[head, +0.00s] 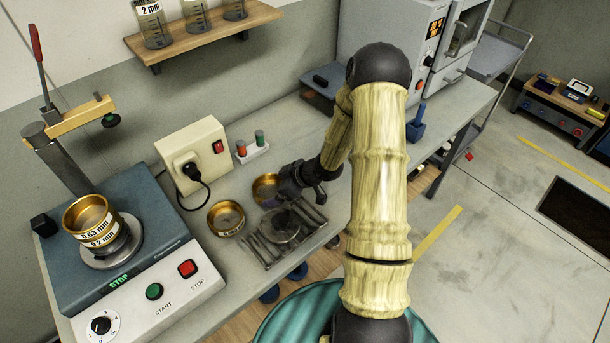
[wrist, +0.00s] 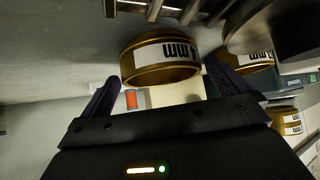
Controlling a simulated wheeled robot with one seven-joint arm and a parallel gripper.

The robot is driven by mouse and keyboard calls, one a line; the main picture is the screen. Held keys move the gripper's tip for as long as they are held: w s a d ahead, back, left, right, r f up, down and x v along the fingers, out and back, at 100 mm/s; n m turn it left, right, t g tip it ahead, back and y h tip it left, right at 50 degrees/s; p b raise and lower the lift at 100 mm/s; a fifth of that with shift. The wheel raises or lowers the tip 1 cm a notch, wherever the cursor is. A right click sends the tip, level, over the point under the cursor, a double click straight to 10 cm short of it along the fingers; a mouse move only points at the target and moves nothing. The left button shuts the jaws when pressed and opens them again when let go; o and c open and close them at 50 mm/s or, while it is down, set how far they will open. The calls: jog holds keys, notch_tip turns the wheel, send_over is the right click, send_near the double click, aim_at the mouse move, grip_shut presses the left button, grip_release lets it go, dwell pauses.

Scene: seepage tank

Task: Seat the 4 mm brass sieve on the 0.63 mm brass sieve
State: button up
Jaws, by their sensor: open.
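My gripper (head: 294,182) is low over the bench, beside a brass sieve (head: 266,189). In the wrist view, my gripper (wrist: 162,78) is open. A brass sieve (wrist: 160,68) shows between and just beyond its fingers, not clasped. The 0.63 mm brass sieve (head: 88,218) sits on top of a 0.2 mm sieve (head: 110,240) on the shaker at left.
The shaker (head: 150,285) has start and stop buttons. A slatted metal rack (head: 263,252) stands close in front of my gripper. A beige socket box (head: 192,150) with a black cable and a small holder (head: 252,152) stand behind. A wooden shelf (head: 205,35) hangs above.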

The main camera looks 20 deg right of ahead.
jog(key=p+v, duration=0.1)
jog(key=v, duration=1.3)
jog(key=shift+a+r, duration=0.1)
notch_tip(320, 180, up, 6)
jog(key=s+a+m+h, duration=0.1)
jog(key=m+h, duration=0.4)
jog(key=h, duration=0.2)
jog(key=s+a+r+m+g, duration=0.3)
jog(key=s+a, duration=0.4)
jog(key=s, duration=0.4)
jog(key=shift+s+a+m+g, duration=0.3)
jog(key=shift+a+m, duration=0.1)
jog(key=shift+m, duration=0.3)
